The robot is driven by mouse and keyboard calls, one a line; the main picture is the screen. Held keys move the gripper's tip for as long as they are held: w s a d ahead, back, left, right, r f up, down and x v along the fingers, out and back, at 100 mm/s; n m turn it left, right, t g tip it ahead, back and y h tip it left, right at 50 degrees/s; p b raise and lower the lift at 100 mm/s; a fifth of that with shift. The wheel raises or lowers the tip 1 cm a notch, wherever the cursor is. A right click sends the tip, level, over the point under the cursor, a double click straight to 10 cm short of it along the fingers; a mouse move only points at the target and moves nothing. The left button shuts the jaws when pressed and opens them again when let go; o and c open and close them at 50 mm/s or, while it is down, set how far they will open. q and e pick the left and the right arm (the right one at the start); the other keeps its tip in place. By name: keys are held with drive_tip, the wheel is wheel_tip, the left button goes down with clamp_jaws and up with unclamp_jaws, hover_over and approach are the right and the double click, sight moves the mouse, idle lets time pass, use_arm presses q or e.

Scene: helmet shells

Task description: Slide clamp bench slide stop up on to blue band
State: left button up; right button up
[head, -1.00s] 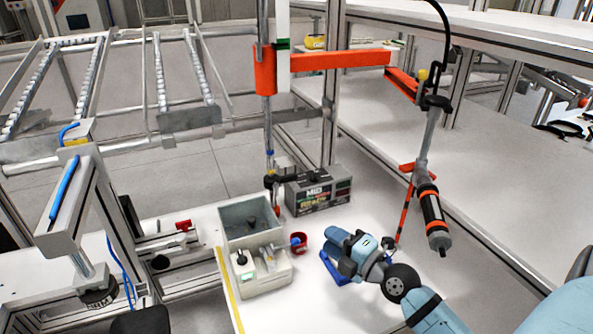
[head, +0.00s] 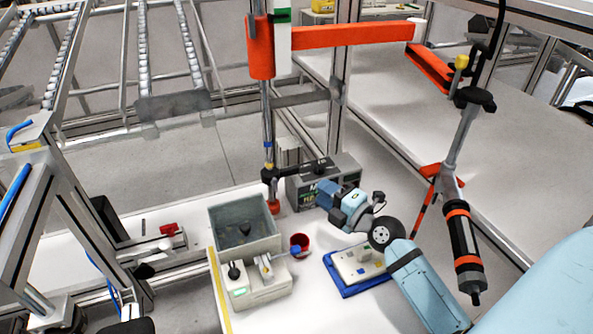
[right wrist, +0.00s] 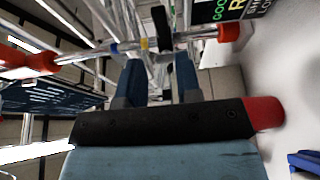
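The upright clamp-bench pole (head: 265,117) stands at centre in the head view. The black slide stop (head: 270,175), with an arm reaching right, sits low on it, above the red foot (head: 273,207). In the right wrist view the pole runs sideways. The black stop (right wrist: 161,28) lies right of a yellow band (right wrist: 145,44), and the blue band (right wrist: 114,48) is farther left, apart from the stop. My right gripper (head: 326,194) is right of the stop. Its fingers (right wrist: 160,78) are apart and empty, with the pole beyond their tips. My left gripper is out of view.
A grey box (head: 330,182) with lettering stands behind my right gripper. A grey bin (head: 245,232), a red cup (head: 299,244) and a blue tray (head: 347,288) are nearby on the white bench. An orange tool arm (head: 350,33) extends above, with a tool (head: 463,245) hanging right.

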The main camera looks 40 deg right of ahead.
sight(294, 172)
drive_tip(key=w, duration=0.3)
drive_tip(key=w+a+p, duration=0.1)
drive_tip(key=w, duration=0.5)
drive_tip(key=shift+w+a+p, duration=0.25)
drive_tip(key=shift+w+p, duration=0.1)
drive_tip(key=shift+w, duration=0.05)
clamp_jaws()
drive_tip(key=shift+r, duration=0.1)
